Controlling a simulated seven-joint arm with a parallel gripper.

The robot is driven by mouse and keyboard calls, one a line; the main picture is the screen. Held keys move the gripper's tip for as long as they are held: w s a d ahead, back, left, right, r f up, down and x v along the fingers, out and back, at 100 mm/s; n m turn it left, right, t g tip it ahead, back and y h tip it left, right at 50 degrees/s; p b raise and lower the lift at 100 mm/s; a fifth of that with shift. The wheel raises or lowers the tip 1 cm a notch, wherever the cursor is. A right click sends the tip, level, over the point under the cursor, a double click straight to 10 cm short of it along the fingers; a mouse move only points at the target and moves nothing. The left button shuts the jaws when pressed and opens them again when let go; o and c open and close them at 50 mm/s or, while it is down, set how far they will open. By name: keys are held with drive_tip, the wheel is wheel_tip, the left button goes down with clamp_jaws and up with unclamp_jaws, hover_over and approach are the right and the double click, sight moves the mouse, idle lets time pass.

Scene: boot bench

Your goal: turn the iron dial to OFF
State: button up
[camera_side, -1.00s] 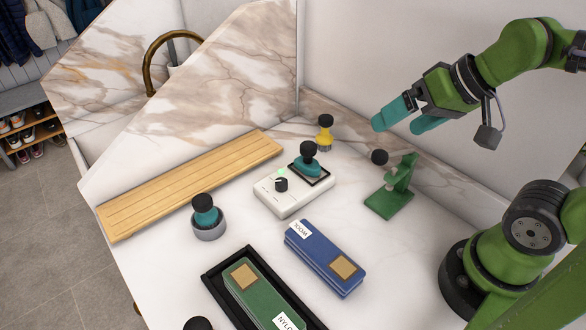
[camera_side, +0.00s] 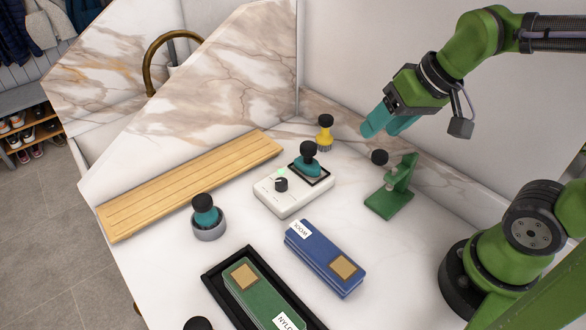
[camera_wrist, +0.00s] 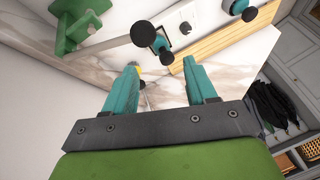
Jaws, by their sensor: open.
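The iron dial (camera_side: 281,185) is a small black knob on the white base unit (camera_side: 290,205), beside a lit green lamp (camera_side: 282,172). A teal iron with a black ball handle (camera_side: 308,160) sits on the dark-edged pad of that unit. In the wrist view the dial (camera_wrist: 186,28) shows small near the top; its setting is too small to read. My gripper (camera_side: 384,124) is open and empty, high above the back right of the bench, well up and right of the dial. Its teal fingers also show in the wrist view (camera_wrist: 163,88).
A green stand (camera_side: 392,192) with a black ball is right of the unit. A yellow brush (camera_side: 325,132) stands behind.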

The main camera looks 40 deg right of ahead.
sight(280, 181)
drive_tip(key=w+a+f+n+g+h, duration=0.1)
drive_tip(key=w+a+n+g, duration=0.3)
drive_tip(key=w+n, duration=0.5)
drive_tip(key=w+a+f+n+g+h, duration=0.1)
drive_tip(key=w+a+n+g, duration=0.1)
drive_tip(key=w+a+n, duration=0.55)
drive_tip(key=shift+n, duration=0.85)
drive_tip(key=f, duration=0.5)
drive_tip(key=d+f, duration=0.1)
drive_tip(key=f, duration=1)
drive_tip(key=shift+w+d+f, duration=0.3)
drive_tip(key=shift+w+d, duration=0.05)
clamp_jaws()
